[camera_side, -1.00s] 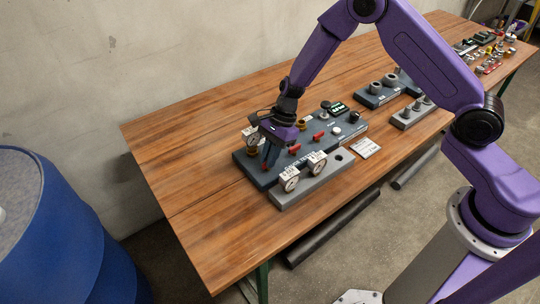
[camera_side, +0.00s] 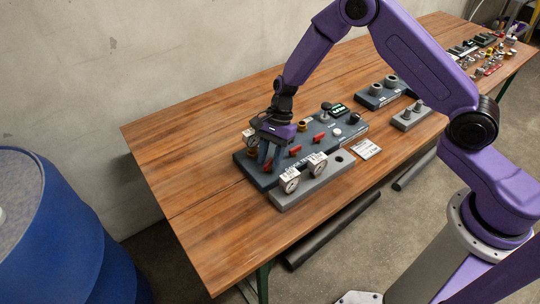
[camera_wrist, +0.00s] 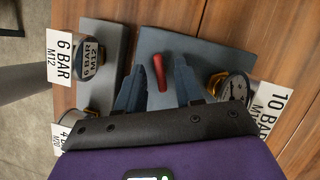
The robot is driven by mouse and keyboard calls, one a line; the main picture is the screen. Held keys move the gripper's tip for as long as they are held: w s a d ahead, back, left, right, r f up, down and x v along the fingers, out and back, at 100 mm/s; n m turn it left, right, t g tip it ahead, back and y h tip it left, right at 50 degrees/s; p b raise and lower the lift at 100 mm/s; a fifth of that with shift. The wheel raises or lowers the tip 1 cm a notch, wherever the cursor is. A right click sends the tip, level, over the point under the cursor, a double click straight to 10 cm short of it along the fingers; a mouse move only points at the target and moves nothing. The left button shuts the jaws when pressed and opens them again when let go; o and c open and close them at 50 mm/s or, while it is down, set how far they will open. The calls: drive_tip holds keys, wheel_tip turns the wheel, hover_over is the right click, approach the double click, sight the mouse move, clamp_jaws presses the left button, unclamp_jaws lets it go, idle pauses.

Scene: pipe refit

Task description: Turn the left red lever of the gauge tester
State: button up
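The gauge tester (camera_side: 345,140) is a dark blue-grey block on the wooden table, with several red levers and fittings on top. Its left red lever (camera_wrist: 159,72) shows in the wrist view between my two blue-grey fingers, with a gap on both sides. In the side view my fingers mostly hide this lever. My gripper (camera_side: 267,164) points down over the left end of the tester. It is open and holds nothing; in the wrist view its fingers (camera_wrist: 156,78) stand on either side of the lever.
Two more red levers (camera_side: 295,150) (camera_side: 319,137) stand to the right on the tester. A gauge labelled 10 BAR (camera_wrist: 236,87) sits close beside one finger. A grey block (camera_side: 325,178) with two gauges (camera_side: 290,180) (camera_side: 318,165) stands in front. The table's left part is clear.

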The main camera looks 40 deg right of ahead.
drive_tip(key=shift+r, duration=0.1)
drive_tip(key=v, duration=1.7)
drive_tip(key=shift+d, duration=0.15)
drive_tip(key=t+h, duration=0.2)
drive_tip(key=h, duration=0.2)
approach(269, 162)
wheel_tip(269, 162, down, 9)
drive_tip(key=shift+w+r, duration=0.15)
clamp_jaws()
